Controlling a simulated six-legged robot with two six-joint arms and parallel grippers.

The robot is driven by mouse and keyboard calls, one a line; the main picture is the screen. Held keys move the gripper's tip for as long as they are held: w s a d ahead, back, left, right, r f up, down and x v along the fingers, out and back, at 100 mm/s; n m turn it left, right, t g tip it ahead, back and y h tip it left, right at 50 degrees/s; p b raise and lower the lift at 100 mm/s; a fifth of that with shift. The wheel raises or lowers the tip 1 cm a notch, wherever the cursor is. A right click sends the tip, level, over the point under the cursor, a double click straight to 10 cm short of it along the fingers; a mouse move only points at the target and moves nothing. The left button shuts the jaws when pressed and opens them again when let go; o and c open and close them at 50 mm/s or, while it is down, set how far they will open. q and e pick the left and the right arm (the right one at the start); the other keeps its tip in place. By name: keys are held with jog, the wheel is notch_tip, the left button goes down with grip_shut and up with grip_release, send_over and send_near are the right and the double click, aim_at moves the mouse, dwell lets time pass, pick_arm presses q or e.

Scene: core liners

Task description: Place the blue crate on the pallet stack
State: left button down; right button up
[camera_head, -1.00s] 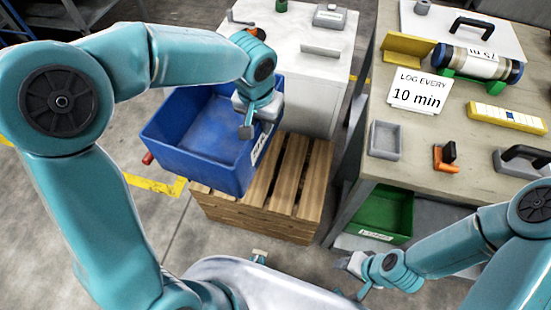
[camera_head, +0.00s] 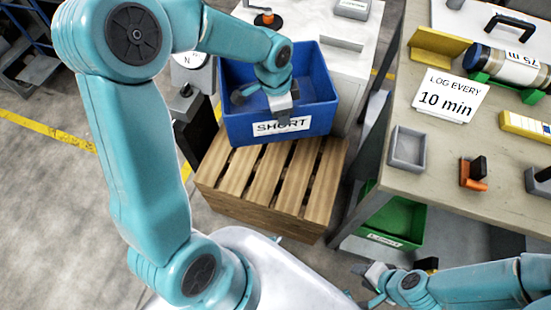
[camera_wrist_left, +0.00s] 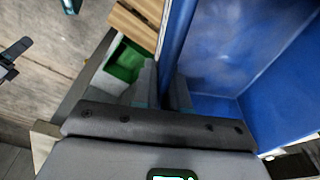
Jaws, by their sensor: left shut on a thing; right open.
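The blue crate (camera_head: 241,129) is open-topped and carries a white label reading SHORT. It appears over the back edge of the wooden pallet stack (camera_head: 262,178); I cannot tell whether it touches the slats. The front slats are bare. My left gripper (camera_head: 280,103) is shut on the crate's near wall, just above the label. In the left wrist view, the crate (camera_wrist_left: 285,85) fills the right side and pallet slats (camera_wrist_left: 140,20) show at the top. My right gripper (camera_head: 374,282) is open and empty, low at the right of the head view.
A workbench (camera_head: 420,165) with a sign and several small items stands at the right. A green bin (camera_head: 390,222) sits beneath it. A white cabinet (camera_head: 355,65) stands behind the crate. A dark post (camera_head: 192,125) stands left of the pallet stack.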

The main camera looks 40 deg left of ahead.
aim_at(248, 131)
pick_arm(q)
jog(key=s+a+f+m+b, duration=0.1)
jog(key=a+f+m, duration=0.1)
jog(key=f+m, duration=0.1)
jog(key=s+a+f+m+g+b, duration=0.1)
jog(key=s+a+f+m, duration=0.1)
jog(key=a+f+m, duration=0.1)
jog(key=s+a+f+m+b, duration=0.1)
jog(key=a+f+m, duration=0.2)
jog(key=m, duration=0.1)
jog(key=shift+s+a+f+h, duration=0.1)
jog(key=shift+s+f+h, duration=0.05)
jog(key=shift+s+h, duration=0.2)
notch_tip(248, 131, down, 20)
jog(key=b, duration=0.2)
jog(key=shift+b, duration=0.35)
jog(key=shift+a, duration=0.1)
jog(key=shift+f, duration=0.15)
jog(key=c, duration=1.1)
grip_release()
jog(key=shift+s, duration=0.1)
jog(key=shift+c, duration=0.2)
